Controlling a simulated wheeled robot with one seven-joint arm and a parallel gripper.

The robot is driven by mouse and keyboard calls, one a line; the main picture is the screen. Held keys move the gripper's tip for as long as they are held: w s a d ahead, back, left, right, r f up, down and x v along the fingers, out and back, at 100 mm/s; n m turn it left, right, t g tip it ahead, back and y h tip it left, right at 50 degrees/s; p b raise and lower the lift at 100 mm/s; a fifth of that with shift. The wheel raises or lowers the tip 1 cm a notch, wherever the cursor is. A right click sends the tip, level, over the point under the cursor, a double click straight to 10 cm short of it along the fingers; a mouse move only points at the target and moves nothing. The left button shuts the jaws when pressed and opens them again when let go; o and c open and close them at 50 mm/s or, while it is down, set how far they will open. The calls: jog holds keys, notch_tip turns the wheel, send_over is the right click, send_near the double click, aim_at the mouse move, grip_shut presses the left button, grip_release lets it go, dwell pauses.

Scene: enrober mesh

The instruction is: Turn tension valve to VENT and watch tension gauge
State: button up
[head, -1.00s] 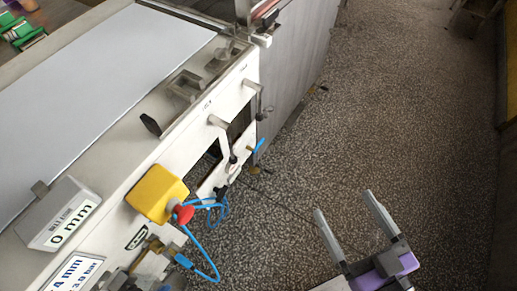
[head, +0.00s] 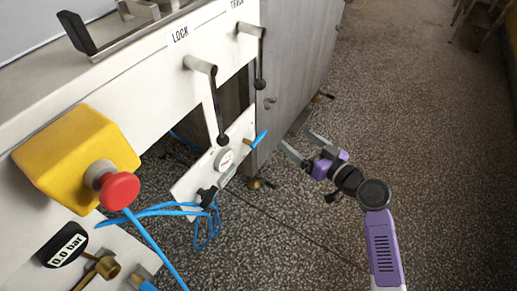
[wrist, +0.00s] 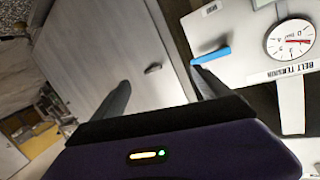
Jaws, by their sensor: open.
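The tension valve's blue lever (head: 258,140) sticks out at the right end of a small white panel (head: 185,190) low on the machine. In the wrist view the blue lever (wrist: 212,55) lies just beyond the right fingertip; I cannot tell whether they touch. The round tension gauge (head: 224,160) sits left of the lever. In the wrist view the gauge (wrist: 290,40) shows a red needle pointing right, above a "BELT TENSION" label; its exact reading is too small to tell. My gripper (head: 297,142) is open and empty, right of the lever. It also shows in the wrist view (wrist: 161,78).
Two black-handled levers (head: 219,115) (head: 260,65), by LOCK and TRACK labels, hang above the panel. A yellow box with a red button (head: 119,190) and blue hoses (head: 150,212) are at left. A grey cabinet (head: 297,65) stands behind.

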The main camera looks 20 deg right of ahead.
aim_at(260, 139)
jog(key=w+a+n+y, duration=0.1)
jog(key=a+n+y, duration=0.1)
jog(key=a, duration=0.1)
jog(key=w+a+r+n+y, duration=0.1)
jog(key=w+a+n+y, duration=0.1)
jog(key=a, duration=0.2)
jog(key=w+a+n+y+b, duration=0.1)
jog(key=w+a+n+y, duration=0.1)
jog(key=a, duration=0.2)
jog(key=shift+w+r+n+g, duration=0.15)
jog(key=shift+n+g, duration=0.25)
jog(key=c, duration=1.4)
jog(key=shift+o, duration=0.2)
